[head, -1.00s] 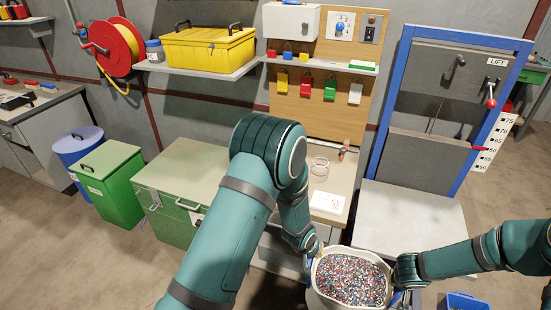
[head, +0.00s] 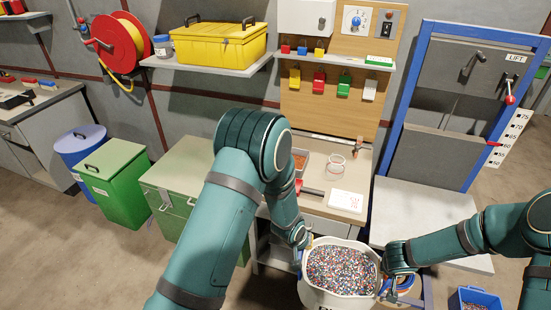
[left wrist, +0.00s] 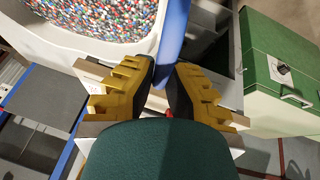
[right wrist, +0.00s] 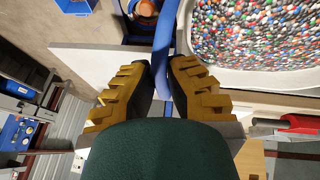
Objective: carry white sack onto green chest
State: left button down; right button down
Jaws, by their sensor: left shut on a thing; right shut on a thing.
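The white sack (head: 335,297) is open-topped, upright and full of multicoloured granules. It hangs between my two grippers by blue handles. My left gripper (head: 301,241) is at its left side, shut on a blue handle (left wrist: 172,35). My right gripper (head: 392,272) is at its right side, shut on the other blue handle (right wrist: 164,40). The sack also shows in the left wrist view (left wrist: 60,50) and right wrist view (right wrist: 262,77). The green chest (head: 178,172), with a pale flat top, stands left of the sack, partly hidden by my left arm. The chest also shows in the left wrist view (left wrist: 285,65).
A bench (head: 350,190) with a red-handled tool and a white card stands behind the sack. A lift (head: 435,150) with a pale platform is at right. A green lidded bin (head: 120,185) stands left of the chest. A blue crate (head: 475,299) is at lower right.

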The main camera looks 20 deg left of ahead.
aim_at(203, 168)
jog(key=j+u, duration=0.1)
jog(key=j, duration=0.7)
jog(key=j+u, duration=0.15)
jog(key=j, duration=0.65)
jog(key=i+j+u, duration=0.1)
jog(key=j, duration=0.65)
jog(key=i+j+u, duration=0.15)
jog(key=j, duration=0.65)
jog(key=i+j, duration=0.1)
